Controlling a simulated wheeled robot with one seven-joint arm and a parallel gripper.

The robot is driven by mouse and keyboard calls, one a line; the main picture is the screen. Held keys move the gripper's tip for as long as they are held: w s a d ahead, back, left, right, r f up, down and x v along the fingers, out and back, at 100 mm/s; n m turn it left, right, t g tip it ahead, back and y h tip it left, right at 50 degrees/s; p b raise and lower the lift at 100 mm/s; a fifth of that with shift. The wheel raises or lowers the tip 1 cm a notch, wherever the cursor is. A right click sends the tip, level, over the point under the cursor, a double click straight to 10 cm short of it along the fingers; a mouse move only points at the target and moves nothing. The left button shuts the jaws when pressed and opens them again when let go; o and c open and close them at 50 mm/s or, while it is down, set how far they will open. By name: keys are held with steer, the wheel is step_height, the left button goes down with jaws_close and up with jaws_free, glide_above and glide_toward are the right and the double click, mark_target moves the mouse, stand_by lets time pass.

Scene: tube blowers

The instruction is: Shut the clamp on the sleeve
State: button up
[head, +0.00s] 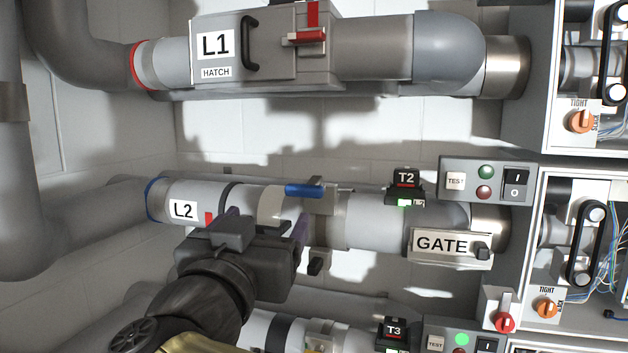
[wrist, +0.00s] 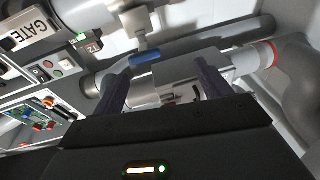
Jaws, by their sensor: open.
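The clamp's blue lever (head: 305,190) lies lengthwise on the upper side of the L2 pipe, beside a grey metal bracket (head: 321,203). The lever also shows in the wrist view (wrist: 145,57), above and between the fingers. The pale section (head: 272,203) left of the bracket looks like the sleeve; its lower part is hidden by my gripper. I cannot tell whether its ends meet snugly. My gripper (head: 262,226) is in front of the L2 pipe, below and left of the lever. Its two fingers, also in the wrist view (wrist: 162,88), are apart with nothing visibly held.
The L1 pipe with its hatch box (head: 270,45) runs above. A T2 unit (head: 405,185), test panel (head: 487,180) and GATE plate (head: 450,245) stand to the right. The T3 line (head: 392,335) runs below. White wall shows between the upper lines.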

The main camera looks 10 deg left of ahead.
mark_target(302, 192)
steer(key=s+d+r+m+g+h, duration=0.1)
steer(key=s+r+h, duration=0.1)
steer(key=s, duration=0.5)
steer(key=shift+d+g+p, duration=0.15)
steer(key=shift+g+p, duration=0.15)
steer(key=shift+g, duration=0.1)
steer(key=shift+r, duration=0.1)
steer(key=w+p, duration=0.2)
steer(key=w, duration=0.3)
steer(key=w+d+p, duration=0.1)
steer(key=w+p, duration=0.2)
steer(key=w, duration=0.3)
steer(key=w+p, duration=0.2)
steer(key=w, duration=0.4)
steer(key=shift+w+d, duration=0.1)
steer(key=shift+d, duration=0.05)
steer(key=shift+c, duration=0.5)
steer(key=c, duration=1.3)
